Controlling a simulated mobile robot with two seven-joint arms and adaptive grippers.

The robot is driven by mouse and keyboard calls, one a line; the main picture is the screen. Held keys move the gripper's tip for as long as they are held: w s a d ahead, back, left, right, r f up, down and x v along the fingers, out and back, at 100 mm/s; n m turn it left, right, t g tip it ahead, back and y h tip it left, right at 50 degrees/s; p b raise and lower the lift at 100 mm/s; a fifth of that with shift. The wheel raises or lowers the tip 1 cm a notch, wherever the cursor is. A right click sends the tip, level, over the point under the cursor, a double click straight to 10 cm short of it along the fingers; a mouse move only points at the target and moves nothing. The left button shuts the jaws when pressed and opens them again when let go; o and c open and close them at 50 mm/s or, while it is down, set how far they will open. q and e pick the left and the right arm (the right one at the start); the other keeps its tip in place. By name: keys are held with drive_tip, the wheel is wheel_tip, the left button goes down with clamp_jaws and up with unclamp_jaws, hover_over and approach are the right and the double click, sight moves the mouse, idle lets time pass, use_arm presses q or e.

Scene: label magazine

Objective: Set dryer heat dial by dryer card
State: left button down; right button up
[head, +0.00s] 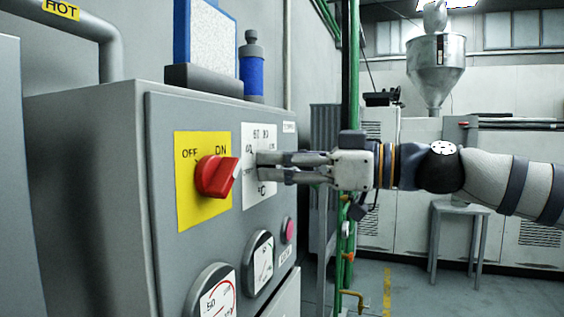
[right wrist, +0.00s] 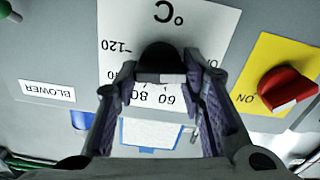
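The heat dial (right wrist: 160,60) is a dark round knob with a pale mark, on a white °C scale plate (head: 262,191) on the grey control panel. My right gripper (right wrist: 161,76) has its fingers on both sides of the dial and appears closed on it; the head view shows this gripper (head: 262,168) at the plate, hiding the dial. The scale reads 60, 80 and 120 in the upside-down wrist view; the pale mark sits near 60 and 80. A blue-edged board with a pale speckled face (head: 211,35), possibly the dryer card, stands on top; its writing is unreadable. My left gripper is out of view.
A red OFF/ON switch (head: 214,177) on a yellow plate sits close left of the scale plate. Below are two gauges (head: 260,262) and a pink button (head: 289,230). A blue bottle (head: 252,75) stands on the cabinet. Green pipes (head: 349,90) rise behind my right gripper.

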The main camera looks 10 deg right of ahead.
idle(0.3)
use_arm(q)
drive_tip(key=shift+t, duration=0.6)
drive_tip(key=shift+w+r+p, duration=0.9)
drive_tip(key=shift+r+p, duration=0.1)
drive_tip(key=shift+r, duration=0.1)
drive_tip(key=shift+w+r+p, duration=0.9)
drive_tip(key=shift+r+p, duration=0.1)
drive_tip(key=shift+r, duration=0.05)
use_arm(e)
drive_tip(key=shift+w+f+m, duration=0.1)
drive_tip(key=shift+m, duration=3.8)
drive_tip(key=shift+w+f+m, duration=0.1)
drive_tip(key=shift+m, duration=3.8)
drive_tip(key=o, duration=1.2)
drive_tip(key=shift+c, duration=0.2)
drive_tip(key=shift+d, duration=0.15)
